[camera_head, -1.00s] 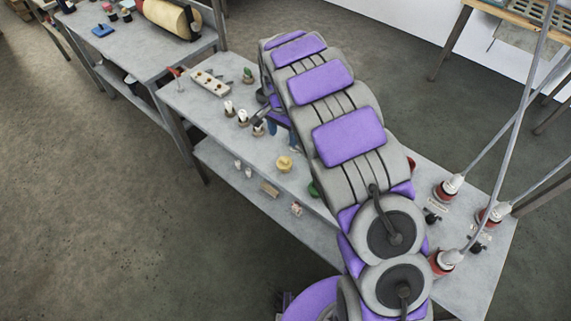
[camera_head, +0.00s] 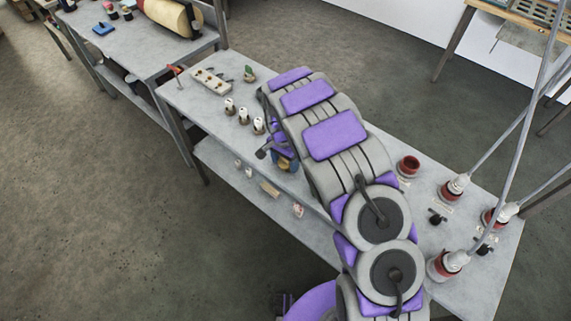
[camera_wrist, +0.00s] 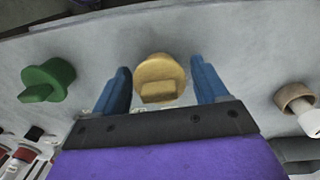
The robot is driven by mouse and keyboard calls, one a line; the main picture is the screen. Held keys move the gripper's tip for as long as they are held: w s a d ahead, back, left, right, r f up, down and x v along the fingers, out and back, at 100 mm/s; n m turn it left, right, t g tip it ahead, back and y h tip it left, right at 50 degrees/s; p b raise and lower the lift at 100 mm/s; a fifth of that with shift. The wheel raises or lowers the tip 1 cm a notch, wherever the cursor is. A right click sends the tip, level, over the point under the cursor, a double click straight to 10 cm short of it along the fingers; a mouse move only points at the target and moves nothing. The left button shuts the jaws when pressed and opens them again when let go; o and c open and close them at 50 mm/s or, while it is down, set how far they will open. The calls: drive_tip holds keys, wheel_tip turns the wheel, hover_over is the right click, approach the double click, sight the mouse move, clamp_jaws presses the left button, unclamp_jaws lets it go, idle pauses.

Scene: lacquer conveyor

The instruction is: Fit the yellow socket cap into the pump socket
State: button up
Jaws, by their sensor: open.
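The yellow socket cap (camera_wrist: 160,78) stands on the grey table between the two blue fingers of my gripper (camera_wrist: 160,88) in the wrist view. The fingers are open, with a gap on each side of the cap. In the head view my gripper (camera_head: 284,160) is low over the table's near edge, and my arm hides most of the cap. A red, open-topped socket (camera_head: 408,166) stands on the table right of my arm in the head view; I cannot tell whether it is the pump socket.
A green cap (camera_wrist: 46,80) lies left of the gripper in the wrist view. White-topped pieces (camera_head: 244,116) stand left of my arm. Red fittings with hoses (camera_head: 452,188) stand at the right. A pale block with holes (camera_head: 211,80) lies at the table's far left.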

drive_tip(key=shift+f, duration=0.4)
drive_tip(key=shift+c, duration=0.5)
drive_tip(key=c, duration=0.8)
drive_tip(key=shift+r, duration=0.1)
